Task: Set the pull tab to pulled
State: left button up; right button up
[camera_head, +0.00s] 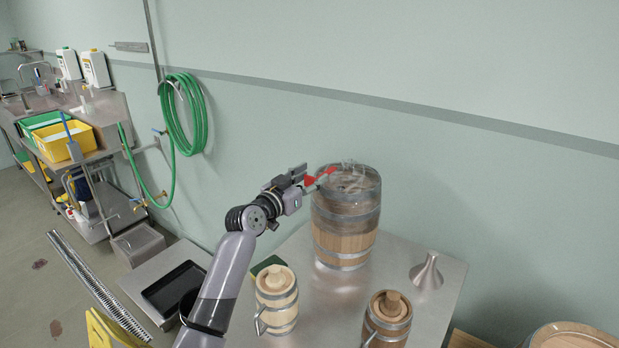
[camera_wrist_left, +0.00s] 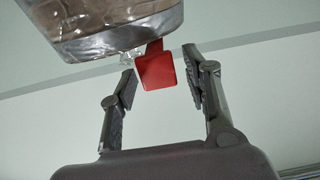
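The pull tab is a red flat piece (camera_head: 329,171) at the top left rim of the large wooden barrel (camera_head: 343,238), whose upper part is wrapped in clear film. In the left wrist view the red tab (camera_wrist_left: 158,72) hangs beside the barrel's wrapped edge (camera_wrist_left: 115,40). My left gripper (camera_head: 307,179) is at the barrel's upper left side. In the left wrist view the left gripper (camera_wrist_left: 160,78) is open, with the tab between its two fingers. Gaps show on both sides of the tab. My right gripper is not in view.
A green-yellow sponge (camera_head: 266,266) lies near the left keg. A green hose (camera_head: 183,115) hangs on the wall behind. The space above the table's right side is clear.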

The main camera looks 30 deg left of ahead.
pick_arm(q)
grip_shut()
dwell(0.3)
dwell(0.3)
